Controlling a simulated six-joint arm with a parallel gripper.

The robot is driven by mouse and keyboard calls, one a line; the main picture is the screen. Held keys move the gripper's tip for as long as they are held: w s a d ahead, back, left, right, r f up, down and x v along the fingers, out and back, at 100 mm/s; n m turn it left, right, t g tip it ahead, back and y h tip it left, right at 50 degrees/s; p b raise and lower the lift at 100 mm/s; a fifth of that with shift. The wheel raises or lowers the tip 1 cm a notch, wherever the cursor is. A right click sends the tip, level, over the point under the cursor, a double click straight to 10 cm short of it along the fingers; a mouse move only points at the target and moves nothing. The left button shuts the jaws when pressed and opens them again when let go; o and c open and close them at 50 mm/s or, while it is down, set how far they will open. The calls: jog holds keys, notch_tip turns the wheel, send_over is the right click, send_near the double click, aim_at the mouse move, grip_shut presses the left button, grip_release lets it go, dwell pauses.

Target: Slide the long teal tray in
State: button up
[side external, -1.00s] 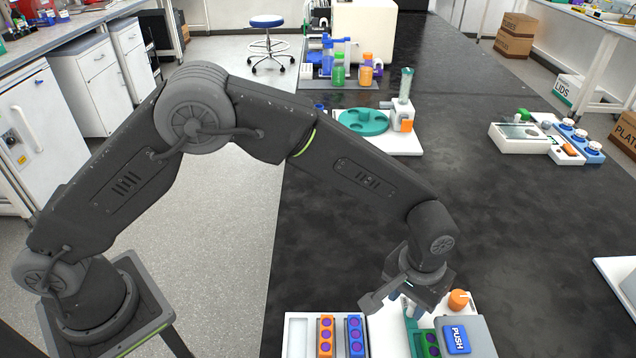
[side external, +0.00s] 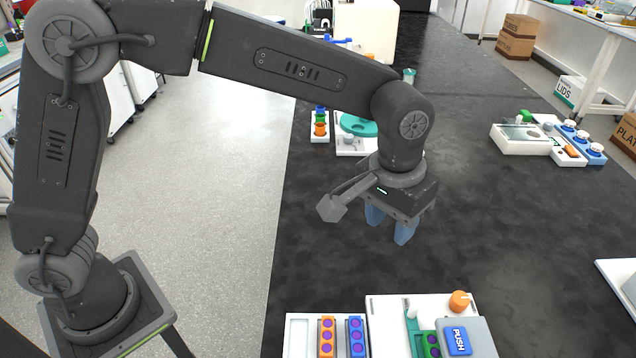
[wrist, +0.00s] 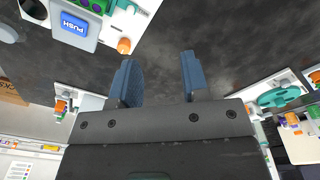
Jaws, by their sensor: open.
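The long teal tray (side external: 412,324) sits in the white station (side external: 385,310) at the bottom of the side external view. A small grey upright handle stands at its far end. A green block with purple round tops lies at its near part, beside the grey housing with the blue PUSH button (side external: 460,340). The housing hides part of the tray. My gripper (side external: 390,226) is open and empty, above the dark bench and well beyond the station. In the wrist view its two blue fingers (wrist: 157,62) are apart with only bench between them.
An orange knob (side external: 459,301) stands on the station's back right. A white rack (side external: 300,335) with orange and blue blocks is to its left. A teal round carousel (side external: 358,124) stands behind my gripper. White equipment (side external: 520,138) is at the right. The bench between is clear.

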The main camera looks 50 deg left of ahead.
jog(key=s+a+r, duration=0.1)
jog(key=s+a, duration=0.1)
jog(key=a, duration=0.3)
jog(key=s+a+r+t, duration=0.1)
jog(key=s+a+r, duration=0.1)
jog(key=a, duration=0.3)
jog(key=shift+s+r+m, duration=0.3)
jog(key=shift+s+m, duration=0.1)
jog(key=shift+s, duration=0.1)
jog(key=n+g, duration=0.1)
jog(key=g, duration=0.1)
send_over(416, 305)
notch_tip(416, 305, down, 8)
jog(key=f, duration=0.1)
notch_tip(416, 305, down, 12)
jog(key=shift+f, duration=0.2)
jog(key=shift+c, duration=0.3)
grip_shut()
